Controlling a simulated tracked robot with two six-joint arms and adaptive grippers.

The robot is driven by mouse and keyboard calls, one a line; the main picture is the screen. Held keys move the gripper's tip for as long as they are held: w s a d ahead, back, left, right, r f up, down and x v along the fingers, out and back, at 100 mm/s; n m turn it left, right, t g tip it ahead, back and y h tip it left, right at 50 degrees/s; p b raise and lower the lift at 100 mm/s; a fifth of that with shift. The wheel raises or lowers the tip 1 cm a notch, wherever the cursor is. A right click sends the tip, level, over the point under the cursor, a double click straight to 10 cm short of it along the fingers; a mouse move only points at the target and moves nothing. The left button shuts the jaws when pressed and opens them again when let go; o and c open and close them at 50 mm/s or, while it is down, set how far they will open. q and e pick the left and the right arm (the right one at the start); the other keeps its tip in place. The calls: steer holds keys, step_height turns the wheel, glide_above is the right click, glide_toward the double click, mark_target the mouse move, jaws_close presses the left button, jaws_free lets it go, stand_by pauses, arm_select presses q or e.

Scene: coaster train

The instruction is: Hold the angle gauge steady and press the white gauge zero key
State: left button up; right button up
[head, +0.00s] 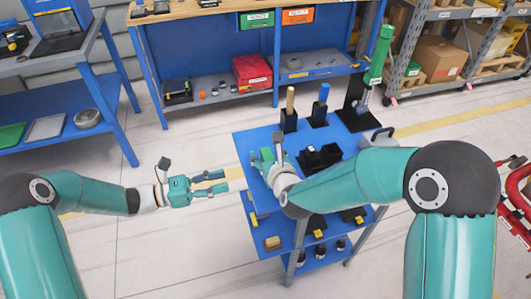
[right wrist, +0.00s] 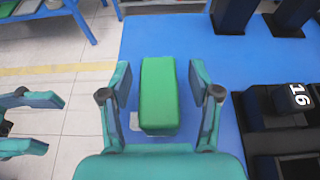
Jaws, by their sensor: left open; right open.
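A green block (right wrist: 159,90), which may be the angle gauge, stands on the blue cart top (right wrist: 150,35) near its left edge. It also shows in the head view (head: 267,154), partly hidden by my right gripper. My right gripper (right wrist: 158,78) is open, with one finger on each side of the block and a gap showing on both sides. My left gripper (head: 228,180) is open and empty, left of the cart over the floor. It also shows at the left edge of the right wrist view (right wrist: 52,122). I cannot make out a white key.
Black holders with a wooden-handled tool (head: 290,100) and a blue-handled tool (head: 323,93) stand at the cart's back. A black block marked 16 (right wrist: 297,97) lies right of the green block. A green upright tool (head: 380,55) stands at the back right. Floor left of the cart is clear.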

mark_target(247, 181)
steer(key=shift+w+a+f, duration=0.25)
steer(key=shift+w, duration=0.3)
steer(key=c, duration=1.2)
arm_select(q)
steer(key=shift+r, duration=0.15)
steer(key=c, duration=0.4)
steer(key=shift+a+r+y, duration=0.1)
steer(key=shift+r+y, duration=0.2)
steer(key=shift+c, duration=1)
steer(key=shift+r+m+g+y, duration=0.3)
steer(key=shift+r+m, duration=0.05)
steer(key=shift+m, duration=0.15)
jaws_close()
steer(key=shift+m+y, duration=0.4)
steer(key=shift+y, duration=0.2)
steer(key=shift+r+x, duration=0.15)
steer(key=shift+x, duration=1.2)
steer(key=shift+r+x, duration=0.15)
steer(key=shift+x, duration=1.2)
steer(key=shift+r+x, duration=0.2)
steer(key=shift+x, duration=1.15)
